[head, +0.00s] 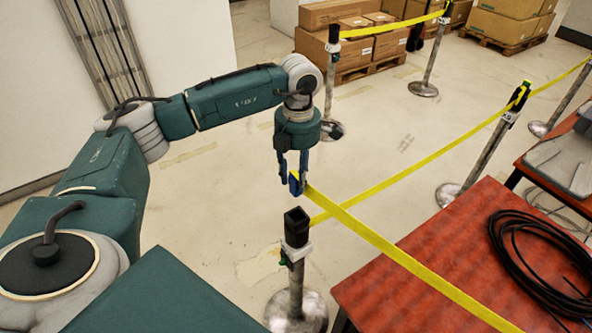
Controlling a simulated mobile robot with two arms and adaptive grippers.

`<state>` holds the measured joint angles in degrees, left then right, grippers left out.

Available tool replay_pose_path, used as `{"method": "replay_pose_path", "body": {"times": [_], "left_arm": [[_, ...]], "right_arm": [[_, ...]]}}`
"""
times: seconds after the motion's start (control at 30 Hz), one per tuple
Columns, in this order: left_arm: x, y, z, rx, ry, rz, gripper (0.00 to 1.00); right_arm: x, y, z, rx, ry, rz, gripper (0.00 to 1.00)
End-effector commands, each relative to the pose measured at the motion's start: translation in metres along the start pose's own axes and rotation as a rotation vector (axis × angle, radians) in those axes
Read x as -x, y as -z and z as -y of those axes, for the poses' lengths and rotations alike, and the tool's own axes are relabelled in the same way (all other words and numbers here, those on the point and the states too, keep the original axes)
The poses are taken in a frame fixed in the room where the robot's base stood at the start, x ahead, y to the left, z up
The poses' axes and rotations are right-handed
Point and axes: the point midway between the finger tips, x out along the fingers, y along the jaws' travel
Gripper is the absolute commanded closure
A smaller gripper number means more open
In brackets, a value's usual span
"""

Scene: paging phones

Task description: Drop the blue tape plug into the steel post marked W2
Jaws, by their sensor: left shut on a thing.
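My left gripper (292,178) points down and is shut on the blue tape plug (296,184). A yellow tape (400,256) runs from the plug towards the lower right. A steel post (296,272) with an open black square top (296,218) stands just below the plug. The plug is above and apart from that opening. I cannot read a W2 mark on any post. My right gripper is not in view.
A red table (400,270) with a coil of black cable (540,260) fills the lower right. Other posts (485,155) carry yellow tape (420,165) across the floor. Cartons on pallets (350,50) stand at the back. Bare floor (390,120) lies between.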

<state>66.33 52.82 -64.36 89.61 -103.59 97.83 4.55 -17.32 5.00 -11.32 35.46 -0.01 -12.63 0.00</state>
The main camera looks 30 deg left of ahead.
Motion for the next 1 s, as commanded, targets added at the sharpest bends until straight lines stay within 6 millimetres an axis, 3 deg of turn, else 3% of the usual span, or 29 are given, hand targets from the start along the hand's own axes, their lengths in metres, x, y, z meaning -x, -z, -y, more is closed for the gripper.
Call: {"method": "replay_pose_path", "body": {"times": [0.4,0.77,1.0], "left_arm": [[-0.046,-0.001,-0.001,-0.002,-0.002,-0.001,1.0],[-0.065,-0.001,-0.001,-0.004,-0.001,-0.002,1.0],[-0.091,-0.002,-0.001,-0.003,0.0,-0.001,1.0]], "right_arm": [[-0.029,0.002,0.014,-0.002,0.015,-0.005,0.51],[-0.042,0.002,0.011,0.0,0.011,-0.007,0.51],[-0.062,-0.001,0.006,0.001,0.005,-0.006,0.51]]}}
